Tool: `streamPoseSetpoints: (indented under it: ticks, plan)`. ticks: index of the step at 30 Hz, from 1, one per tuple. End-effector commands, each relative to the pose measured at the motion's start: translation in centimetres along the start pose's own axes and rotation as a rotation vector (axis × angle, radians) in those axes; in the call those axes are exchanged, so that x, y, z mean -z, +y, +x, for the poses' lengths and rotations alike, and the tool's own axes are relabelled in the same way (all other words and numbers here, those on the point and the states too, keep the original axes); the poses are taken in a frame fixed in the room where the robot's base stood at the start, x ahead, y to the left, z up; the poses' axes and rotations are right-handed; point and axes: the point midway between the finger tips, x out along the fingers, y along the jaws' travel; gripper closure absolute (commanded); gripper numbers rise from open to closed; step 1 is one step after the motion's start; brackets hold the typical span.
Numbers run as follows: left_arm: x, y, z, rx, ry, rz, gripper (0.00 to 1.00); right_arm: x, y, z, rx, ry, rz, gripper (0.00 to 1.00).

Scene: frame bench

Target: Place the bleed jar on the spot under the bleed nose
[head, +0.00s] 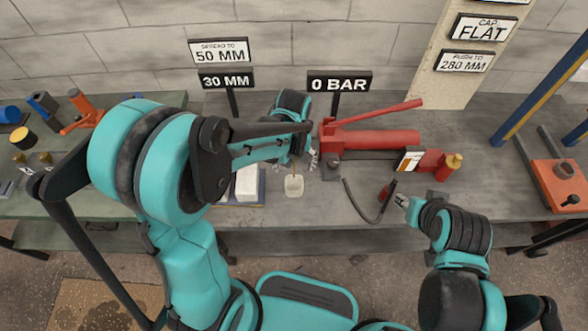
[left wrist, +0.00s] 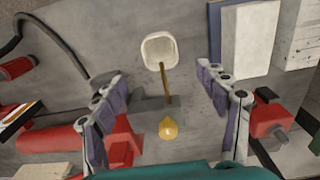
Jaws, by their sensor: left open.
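The bleed jar, a small pale open cup (head: 294,185), stands on the grey bench near its front edge. In the left wrist view the jar (left wrist: 160,50) lies beyond my fingertips, with a thin brown line running from it to an amber blob (left wrist: 168,128). My left gripper (left wrist: 168,92) is open, its fingers apart and empty, with the jar outside its grasp. In the head view my left gripper (head: 313,158) is partly hidden by its arm, behind the jar. The red pump (head: 375,138) stands right of it. I cannot make out the nose or the spot. My right gripper (head: 402,202) is near the front edge.
A black hose (head: 352,205) with a red end lies right of the jar. A white block (head: 247,183) stands to the left. Signs, including 0 BAR (head: 339,82), stand behind. Red tooling (head: 560,183) sits far right. Bench between hose and jar is clear.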

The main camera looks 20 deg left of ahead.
Motion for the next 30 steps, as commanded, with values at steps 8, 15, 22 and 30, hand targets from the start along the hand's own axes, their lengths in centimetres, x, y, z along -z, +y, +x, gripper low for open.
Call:
streamPoseSetpoints:
  ticks: [8, 15, 22, 30]
  plan:
    - [-0.9, -1.0, -3.6, -0.024, 0.065, 0.029, 0.27, 0.2, 0.0, -0.3, 0.000, 0.000, 0.000, 0.60]
    - [-4.0, -3.9, -9.3, -0.078, 0.287, 0.130, 0.27, 0.2, 0.0, -0.3, 0.000, 0.000, 0.000, 0.60]
    - [-7.2, -6.3, -12.1, -0.092, 0.500, 0.222, 0.27, 0.2, 0.0, -0.3, 0.000, 0.000, 0.000, 0.60]
    - [-8.6, -7.3, -12.8, -0.086, 0.614, 0.270, 0.27, 0.2, 0.0, -0.3, 0.000, 0.000, 0.000, 0.60]
